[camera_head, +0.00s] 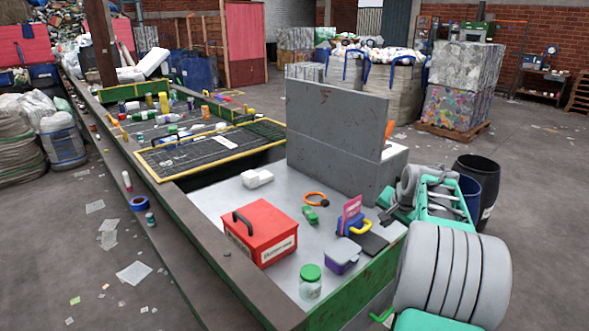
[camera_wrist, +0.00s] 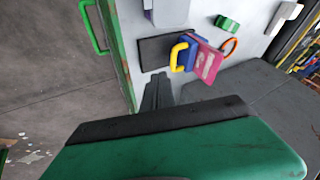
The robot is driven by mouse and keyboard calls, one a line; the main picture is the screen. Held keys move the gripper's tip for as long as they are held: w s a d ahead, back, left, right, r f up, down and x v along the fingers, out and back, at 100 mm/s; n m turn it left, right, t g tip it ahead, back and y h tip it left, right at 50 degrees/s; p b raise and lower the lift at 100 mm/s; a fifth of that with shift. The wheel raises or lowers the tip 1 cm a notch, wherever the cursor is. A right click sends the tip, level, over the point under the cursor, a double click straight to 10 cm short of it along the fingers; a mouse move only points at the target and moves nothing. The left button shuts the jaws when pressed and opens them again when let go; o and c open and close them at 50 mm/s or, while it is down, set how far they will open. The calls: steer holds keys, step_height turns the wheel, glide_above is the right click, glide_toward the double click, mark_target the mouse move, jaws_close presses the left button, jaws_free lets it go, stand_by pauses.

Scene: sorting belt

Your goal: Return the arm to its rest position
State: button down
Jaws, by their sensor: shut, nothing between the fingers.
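My gripper (camera_wrist: 158,92) shows in the wrist view as dark fingers held together, with nothing between them. It is above or near the edge of the grey table, just below the black mat (camera_wrist: 156,52). My arm (camera_head: 432,195), grey and green, is folded at the right of the head view, beside the table's right end. I cannot make out the fingers clearly in the head view. My large green and black wrist housing fills the bottom of the wrist view.
The table (camera_head: 226,196) holds a red toolbox (camera_head: 262,232), a green-lidded jar (camera_head: 310,282), a purple box (camera_head: 342,256), a blue item with yellow handle (camera_head: 350,222), green tape (camera_head: 310,214) and an orange ring (camera_head: 316,198). A grey panel (camera_head: 335,125) stands behind. Dark barrels (camera_head: 478,178) stand right.

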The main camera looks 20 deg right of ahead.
steer(key=s+a+r+n+g+y, duration=0.1)
steer(key=s+a+n, duration=0.15)
steer(key=a, duration=0.85)
steer(key=s+a+r+n, duration=0.1)
steer(key=a+n, duration=0.2)
steer(key=a, duration=0.7)
steer(key=s+a+n, duration=0.1)
steer(key=s+a, duration=0.1)
steer(key=a, duration=0.1)
steer(key=s+a+f+n, duration=0.1)
steer(key=s+a, duration=0.2)
steer(key=a, duration=0.1)
steer(key=s+a+n, duration=0.1)
steer(key=s+a, duration=0.2)
steer(key=a, duration=0.1)
steer(key=shift+s+f+n+g+y, duration=0.25)
steer(key=shift+n+g+y, duration=0.05)
steer(key=shift+n+g, duration=0.1)
steer(key=s+a+f+n+g, duration=0.1)
steer(key=s+a+f+n, duration=0.2)
steer(key=s, duration=0.6)
steer(key=shift+a+f, duration=0.4)
steer(key=shift+a, duration=0.85)
